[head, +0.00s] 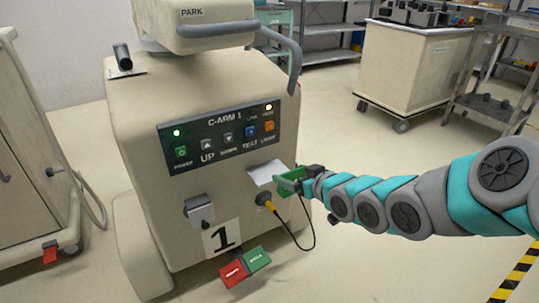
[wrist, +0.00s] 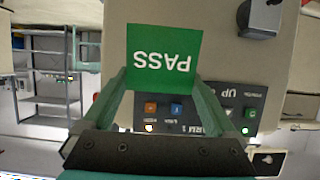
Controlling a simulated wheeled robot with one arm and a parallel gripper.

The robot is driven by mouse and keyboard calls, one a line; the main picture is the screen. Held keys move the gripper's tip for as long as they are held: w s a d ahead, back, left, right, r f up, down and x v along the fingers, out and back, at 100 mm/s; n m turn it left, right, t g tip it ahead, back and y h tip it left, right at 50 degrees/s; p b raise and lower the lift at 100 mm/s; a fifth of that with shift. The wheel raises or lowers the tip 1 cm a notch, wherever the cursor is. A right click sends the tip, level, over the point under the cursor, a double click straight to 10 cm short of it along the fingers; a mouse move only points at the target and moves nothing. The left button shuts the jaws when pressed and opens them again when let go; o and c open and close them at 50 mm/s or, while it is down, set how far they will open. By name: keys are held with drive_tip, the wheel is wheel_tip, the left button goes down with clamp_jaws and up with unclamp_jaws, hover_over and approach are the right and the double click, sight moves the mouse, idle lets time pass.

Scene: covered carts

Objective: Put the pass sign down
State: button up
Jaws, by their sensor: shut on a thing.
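The pass sign (wrist: 165,38) is a green square plate with white PASS lettering, upside down in the wrist view. My gripper (wrist: 161,80) is shut on it, with one finger at each side of its near edge. In the head view my gripper (head: 287,183) is in front of the cart labelled C-ARM 1 (head: 150,150), just below its control panel (head: 222,137). Whether the sign touches the cart is hidden.
A yellow-tipped black cable (head: 300,243) hangs below my gripper. Another cart (head: 410,70) stands behind; open floor lies between.

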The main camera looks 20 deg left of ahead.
drive_tip(key=w+a, duration=0.6)
drive_tip(key=a, duration=0.1)
drive_tip(key=shift+w+a+p, duration=0.15)
drive_tip(key=shift+a+p, duration=0.05)
drive_tip(key=shift+p, duration=0.2)
drive_tip(key=shift+w+a, duration=0.85)
drive_tip(key=shift+a, duration=0.2)
drive_tip(key=shift+d+f, duration=0.1)
drive_tip(key=shift+f, duration=0.65)
drive_tip(key=shift+f, duration=0.15)
drive_tip(key=o, duration=1)
drive_tip(key=shift+c, duration=0.2)
drive_tip(key=shift+r, duration=0.2)
drive_tip(key=v, duration=1.2)
drive_tip(key=shift+s+f, duration=0.1)
